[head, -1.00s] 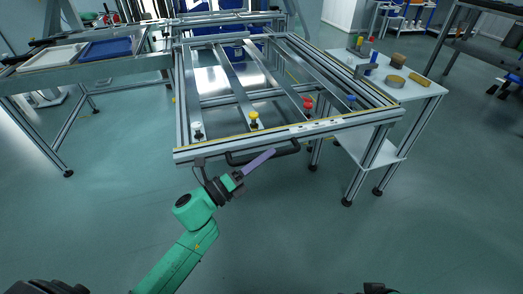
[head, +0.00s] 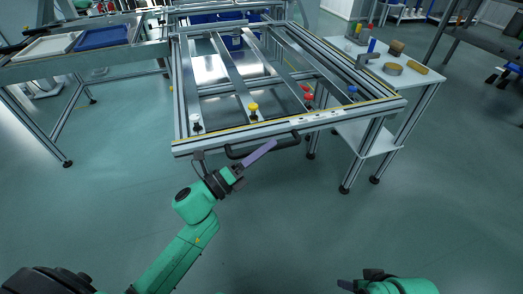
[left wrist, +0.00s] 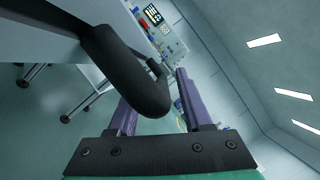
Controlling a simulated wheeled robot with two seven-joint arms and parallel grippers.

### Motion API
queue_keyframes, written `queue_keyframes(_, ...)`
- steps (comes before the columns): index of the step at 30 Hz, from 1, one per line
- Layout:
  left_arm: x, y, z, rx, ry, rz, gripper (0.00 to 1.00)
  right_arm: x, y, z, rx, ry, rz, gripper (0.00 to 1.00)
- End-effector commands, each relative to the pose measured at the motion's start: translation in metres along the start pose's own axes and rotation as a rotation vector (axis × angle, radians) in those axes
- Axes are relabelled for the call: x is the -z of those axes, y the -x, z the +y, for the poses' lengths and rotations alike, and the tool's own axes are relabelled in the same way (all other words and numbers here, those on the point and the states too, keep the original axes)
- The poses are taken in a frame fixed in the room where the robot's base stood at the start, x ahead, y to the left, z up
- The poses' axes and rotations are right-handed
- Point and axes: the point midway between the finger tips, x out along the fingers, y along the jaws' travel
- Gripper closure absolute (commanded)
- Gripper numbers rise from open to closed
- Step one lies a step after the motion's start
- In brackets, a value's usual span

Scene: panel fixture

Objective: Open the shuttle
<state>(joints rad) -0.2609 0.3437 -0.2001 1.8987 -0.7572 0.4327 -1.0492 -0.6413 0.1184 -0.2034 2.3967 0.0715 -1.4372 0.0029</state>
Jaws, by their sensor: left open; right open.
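The shuttle is a large aluminium frame (head: 290,126) with long rails, and a black bar handle (head: 287,143) runs along its front edge. My left gripper (head: 262,152) is at this handle, its purple fingers pointing up and right along it. In the left wrist view the black handle (left wrist: 138,78) crosses between the open fingers of my left gripper (left wrist: 155,92) and hides part of one finger. Whether a finger touches the handle cannot be told. My right gripper (head: 347,285) is at the bottom edge, low and far from the frame, partly cut off and empty.
White, yellow, red and blue knobs sit on the rails, including a yellow knob (head: 253,107). A white side table (head: 405,83) with small parts stands right. A bench with a blue tray (head: 103,37) stands left. The floor in front is clear.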

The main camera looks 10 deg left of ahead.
Motion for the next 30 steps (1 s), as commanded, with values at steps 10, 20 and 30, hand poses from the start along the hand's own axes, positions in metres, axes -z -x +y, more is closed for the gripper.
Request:
queue_keyframes(10,0.001,0.023,0.001,-0.003,0.002,0.0,0.5,0.0,0.0,0.0,-0.002,0.006,-0.001,0.5)
queue_keyframes(20,0.001,0.105,0.001,-0.006,0.004,0.0,0.5,-0.001,0.002,0.0,-0.001,0.003,-0.005,0.5)
queue_keyframes(30,0.0,0.146,0.0,0.0,0.0,0.0,0.5,-0.004,0.008,0.003,-0.008,-0.013,-0.027,0.5)
